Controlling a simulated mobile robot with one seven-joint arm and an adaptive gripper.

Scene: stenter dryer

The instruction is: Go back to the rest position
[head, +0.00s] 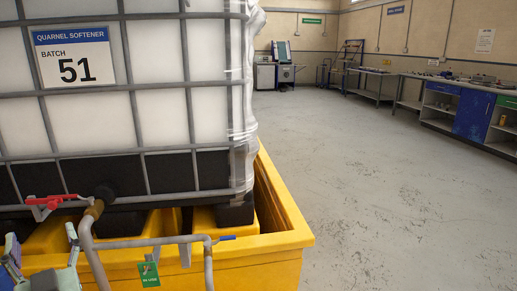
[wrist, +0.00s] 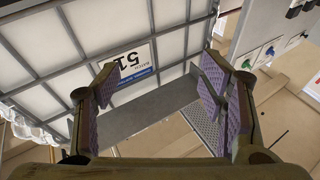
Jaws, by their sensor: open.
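In the wrist view my gripper (wrist: 163,72) is open, with purple pads on both fingers and nothing between them. Beyond the fingers the caged white tank (wrist: 92,28) shows upside down with its label (wrist: 124,64). In the head view the same tank (head: 160,62) fills the upper left, with its "Quarnel Softener Batch 51" label (head: 74,57). A red-handled valve (head: 52,202) is at its lower front. Grey-green parts cut off at the lower left edge may be my gripper; I cannot tell.
The tank stands in a yellow bund (head: 285,238). A green "in use" tag (head: 149,274) hangs from a bent pipe (head: 150,242) in front. A grey panel with knobs (wrist: 270,52) is at the wrist view's upper right. Open floor (head: 370,170) lies right, with benches (head: 470,115) beyond.

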